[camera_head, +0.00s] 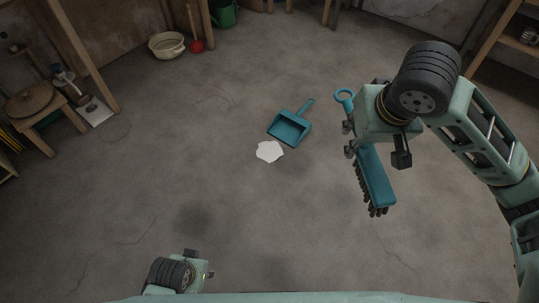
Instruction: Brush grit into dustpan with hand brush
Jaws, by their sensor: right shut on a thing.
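A teal dustpan (289,128) lies on the concrete floor at the middle, its handle pointing up and to the right. A white patch of grit (270,151) lies on the floor just below and left of the dustpan, close to its front edge. My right gripper (350,140) is shut on the teal hand brush (376,180). The brush's ring-ended handle sticks out above the gripper and its dark bristles face left and down. It is to the right of the grit and apart from it. My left gripper (206,274) shows only in part at the bottom; its fingers are not clear.
The floor around the grit and dustpan is open. A cream basin (167,45) and a red ball (197,46) are at the back. A wooden stool (35,101) and shelf posts stand at the left. Wooden shelving (510,42) stands at the upper right.

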